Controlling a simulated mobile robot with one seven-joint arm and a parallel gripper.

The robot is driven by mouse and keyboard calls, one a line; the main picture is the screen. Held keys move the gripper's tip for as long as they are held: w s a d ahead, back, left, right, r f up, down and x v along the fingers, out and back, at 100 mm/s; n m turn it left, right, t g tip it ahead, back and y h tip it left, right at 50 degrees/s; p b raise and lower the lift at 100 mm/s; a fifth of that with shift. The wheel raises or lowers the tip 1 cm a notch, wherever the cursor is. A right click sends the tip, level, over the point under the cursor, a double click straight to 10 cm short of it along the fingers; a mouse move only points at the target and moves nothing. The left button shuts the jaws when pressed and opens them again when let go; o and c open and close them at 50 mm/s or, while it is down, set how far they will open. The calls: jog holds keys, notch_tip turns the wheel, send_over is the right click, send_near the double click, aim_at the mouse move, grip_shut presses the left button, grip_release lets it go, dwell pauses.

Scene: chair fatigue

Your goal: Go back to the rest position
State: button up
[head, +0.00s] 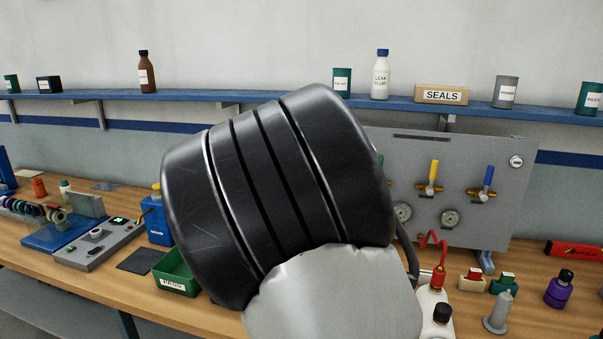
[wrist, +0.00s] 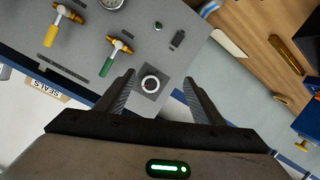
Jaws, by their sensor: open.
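My gripper (wrist: 160,78) shows in the wrist view with its two dark fingers spread apart and nothing held between them. A small round dial on a grey plate (wrist: 150,84) appears between the fingers, on or near the grey panel. How far the fingers are from it I cannot tell. In the head view my own black and silver arm fills the middle, and my gripper is hidden there.
The grey panel (head: 490,210) with valves and gauges stands at the back of the wooden bench (head: 530,265). A blue shelf (head: 200,95) above holds bottles, cans and a SEALS box (head: 441,95). A green tray (head: 176,274) and a grey control box (head: 100,245) sit left of my arm.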

jog(key=s+d+r+g+y+p, duration=0.1)
jog(key=s+r+g+p, duration=0.1)
jog(key=s, duration=1)
jog(key=s+d+r+m+g+y+p, duration=0.1)
jog(key=s+r+g+y, duration=0.1)
jog(key=s, duration=1.1)
jog(key=s+d+r+g+y+p, duration=0.1)
jog(key=s+g, duration=0.4)
jog(key=s, duration=0.8)
notch_tip(320, 180, up, 3)
jog(key=shift+s+f+m+p, duration=0.2)
jog(key=shift+m+p, duration=0.2)
jog(key=shift+p, duration=0.4)
